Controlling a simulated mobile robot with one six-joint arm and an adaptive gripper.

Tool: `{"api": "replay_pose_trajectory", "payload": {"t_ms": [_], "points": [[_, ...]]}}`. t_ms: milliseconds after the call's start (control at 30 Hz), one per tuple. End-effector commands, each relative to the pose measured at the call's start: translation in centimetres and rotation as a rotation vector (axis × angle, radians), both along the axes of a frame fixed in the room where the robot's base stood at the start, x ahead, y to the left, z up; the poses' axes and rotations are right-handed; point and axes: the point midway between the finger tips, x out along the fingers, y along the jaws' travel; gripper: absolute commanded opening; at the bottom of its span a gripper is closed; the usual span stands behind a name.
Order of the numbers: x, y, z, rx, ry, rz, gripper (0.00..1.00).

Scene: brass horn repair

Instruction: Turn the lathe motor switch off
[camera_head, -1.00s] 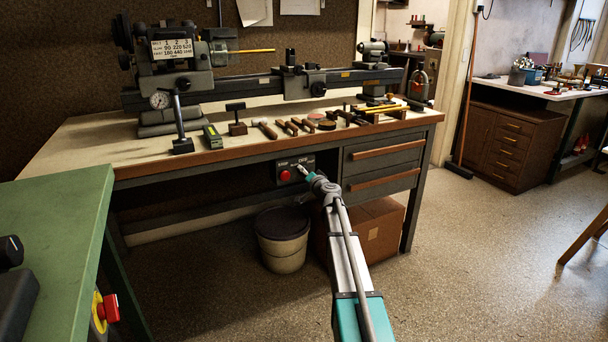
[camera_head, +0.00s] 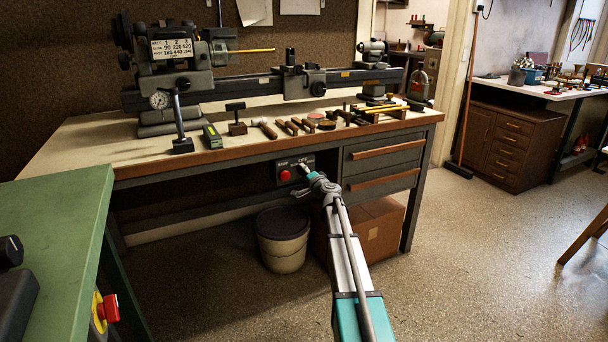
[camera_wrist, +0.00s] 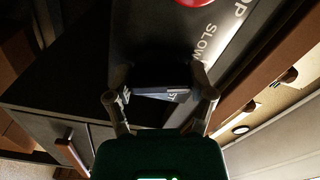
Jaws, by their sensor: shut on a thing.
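The lathe's switch box (camera_head: 281,184) hangs under the front edge of the bench, left of the drawers. It carries a red stop button (camera_head: 285,176), which also shows at the top edge of the wrist view (camera_wrist: 193,2). My gripper (camera_head: 306,169) is at the right part of the box. In the wrist view my gripper (camera_wrist: 162,92) has its two fingers on either side of a dark switch knob (camera_wrist: 160,78) and is shut on it. The knob's pointer and setting cannot be read. In the head view my gripper hides the knob.
The lathe (camera_head: 270,85) stands on the bench (camera_head: 85,150), with hand tools along its front edge. A lidded bucket (camera_head: 283,240) and a cardboard box (camera_head: 383,232) stand below. A green table (camera_head: 70,215) is at the left. The floor at right is open.

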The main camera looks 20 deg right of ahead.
Motion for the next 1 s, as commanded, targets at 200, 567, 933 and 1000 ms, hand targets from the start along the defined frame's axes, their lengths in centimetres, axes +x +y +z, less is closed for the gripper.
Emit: {"api": "replay_pose_trajectory", "payload": {"t_ms": [200, 567, 933, 1000], "points": [[0.12, -0.23, 0.04, 0.17, 0.006, -0.004, 0.22], [0.14, -0.33, 0.05, 0.335, 0.011, -0.006, 0.22], [0.16, -0.38, 0.05, 0.352, 0.011, -0.008, 0.22], [0.16, -0.39, 0.04, 0.352, 0.011, -0.008, 0.22]]}}
